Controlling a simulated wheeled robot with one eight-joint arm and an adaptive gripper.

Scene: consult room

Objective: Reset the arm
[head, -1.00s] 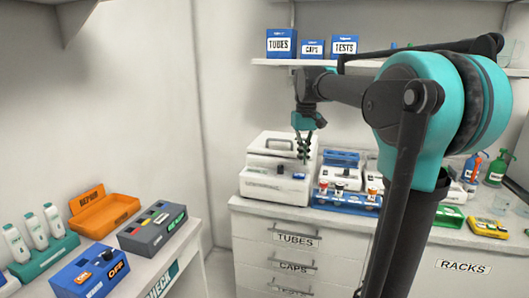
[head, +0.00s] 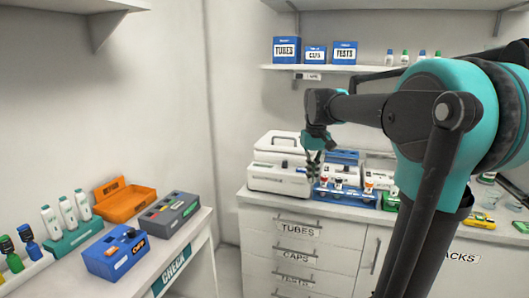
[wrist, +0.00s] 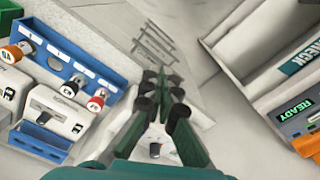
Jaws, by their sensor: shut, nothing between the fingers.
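My gripper (head: 314,174) hangs from my arm in the head view, pointing down in front of the back counter. Its dark green fingers are closed together with nothing between them. In the wrist view the fingers (wrist: 163,82) meet near the middle of the picture, above a white machine partly hidden behind them. The white machine (head: 272,181) stands on the back counter, left of the gripper in the head view. I cannot tell whether the fingers touch anything. My arm reaches in from the right and hides part of the counter.
A blue rack (head: 344,195) with capped tubes is beside the white machine; it also shows in the wrist view (wrist: 77,62). A shelf (head: 340,68) with labelled boxes hangs above. The left table holds an orange bin (head: 124,203), a grey device (head: 169,215) and a blue device (head: 117,251).

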